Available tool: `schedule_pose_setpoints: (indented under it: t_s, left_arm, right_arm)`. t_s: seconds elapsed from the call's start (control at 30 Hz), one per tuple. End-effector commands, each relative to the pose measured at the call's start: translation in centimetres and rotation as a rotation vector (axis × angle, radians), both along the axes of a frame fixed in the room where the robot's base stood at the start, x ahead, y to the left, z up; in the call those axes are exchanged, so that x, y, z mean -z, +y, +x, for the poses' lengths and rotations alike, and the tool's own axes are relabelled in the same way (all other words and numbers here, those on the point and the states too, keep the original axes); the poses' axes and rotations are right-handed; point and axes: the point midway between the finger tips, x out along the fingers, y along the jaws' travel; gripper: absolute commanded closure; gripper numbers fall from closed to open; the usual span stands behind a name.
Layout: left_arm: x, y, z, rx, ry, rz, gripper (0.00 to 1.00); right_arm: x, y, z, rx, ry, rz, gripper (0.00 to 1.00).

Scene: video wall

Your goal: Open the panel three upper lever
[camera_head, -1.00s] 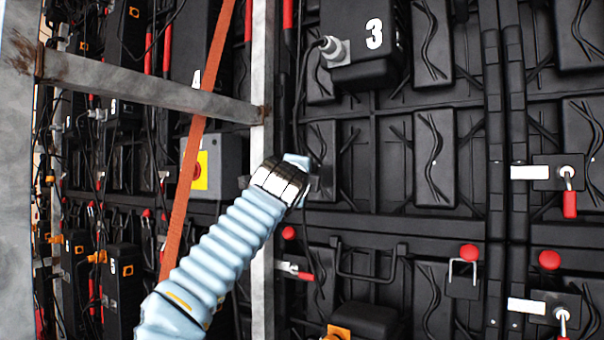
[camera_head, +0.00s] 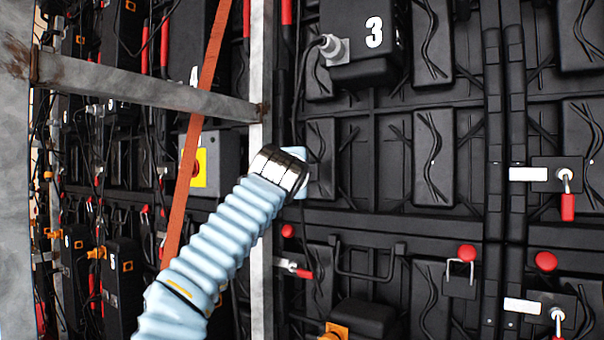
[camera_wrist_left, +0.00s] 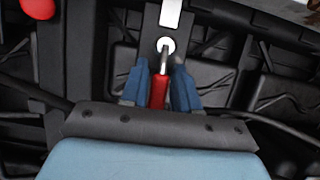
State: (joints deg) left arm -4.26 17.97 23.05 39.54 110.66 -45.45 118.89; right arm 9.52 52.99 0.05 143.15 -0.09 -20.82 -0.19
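Panel three carries a white number 3 (camera_head: 374,32) on its black box. My left arm reaches across the lower left of the head view. Its gripper (camera_head: 300,172) is at the panel's left edge, mostly hidden behind my wrist. In the left wrist view a lever with a red handle (camera_wrist_left: 158,91) hangs down from a round white pivot (camera_wrist_left: 167,46), below a white bar (camera_wrist_left: 171,12). The blue fingers of my left gripper (camera_wrist_left: 160,85) stand on either side of the red handle, close to it. A firm grip does not show. My right gripper is out of view.
A lower lever (camera_head: 297,270) sits below my gripper. Two more levers with red handles (camera_head: 567,205) are at the right. A grey metal frame (camera_head: 150,88) with an orange strap (camera_head: 195,140) stands at the left. Red knobs (camera_head: 466,253) and a black handle bar (camera_head: 365,275) project from the panels.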

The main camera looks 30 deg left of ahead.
Motion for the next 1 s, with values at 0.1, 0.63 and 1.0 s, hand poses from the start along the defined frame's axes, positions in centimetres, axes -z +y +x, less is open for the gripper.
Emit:
schedule_pose_setpoints:
  t_s: [0.1, 0.63, 1.0]
  left_arm:
    - [0.0, 0.0, 0.0, 0.000, 0.000, 0.001, 0.56]
    - [0.3, -1.4, -4.2, 0.002, -0.003, 0.003, 0.56]
    - [0.0, -3.9, -11.8, 0.002, -0.001, 0.003, 0.56]
  right_arm:
    - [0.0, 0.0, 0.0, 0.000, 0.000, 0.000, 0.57]
    - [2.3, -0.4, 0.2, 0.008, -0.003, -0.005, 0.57]
    - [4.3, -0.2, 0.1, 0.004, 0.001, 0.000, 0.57]
